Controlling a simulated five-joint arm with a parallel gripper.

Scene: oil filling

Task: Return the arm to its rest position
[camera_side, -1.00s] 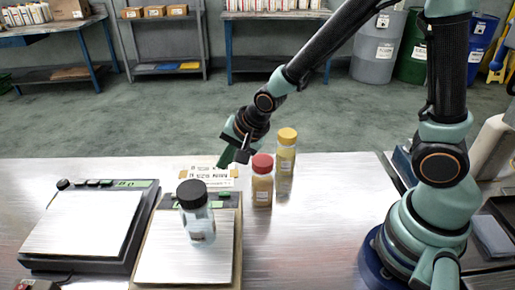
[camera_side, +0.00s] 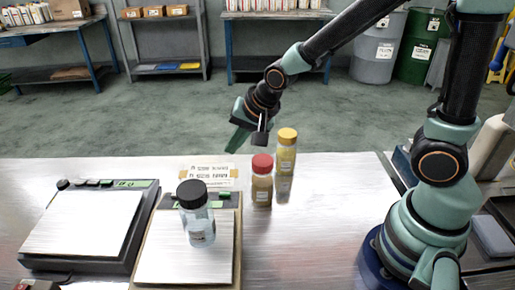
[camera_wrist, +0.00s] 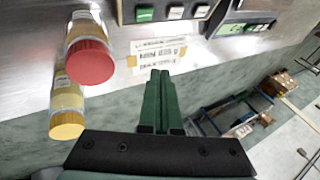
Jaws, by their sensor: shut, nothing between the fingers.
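My gripper (camera_side: 249,140) is raised above the far edge of the table in the side view, clear of every bottle. In the wrist view its green fingers (camera_wrist: 160,90) are together with nothing between them. A red-capped bottle (camera_side: 262,185) and a yellow-capped bottle (camera_side: 286,155) stand upright on the table just right of and below my gripper. Both show at the left of the wrist view, the red cap (camera_wrist: 90,62) nearer the middle than the yellow cap (camera_wrist: 67,124). A black-capped clear bottle (camera_side: 199,222) stands on the right-hand scale.
The right-hand scale (camera_side: 165,262) and the left-hand scale (camera_side: 80,222) fill the table's left part. A paper label (camera_side: 208,175) lies behind the right-hand scale. The metal table (camera_side: 320,225) is bare right of the bottles. Shelves and drums (camera_side: 375,50) stand far behind.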

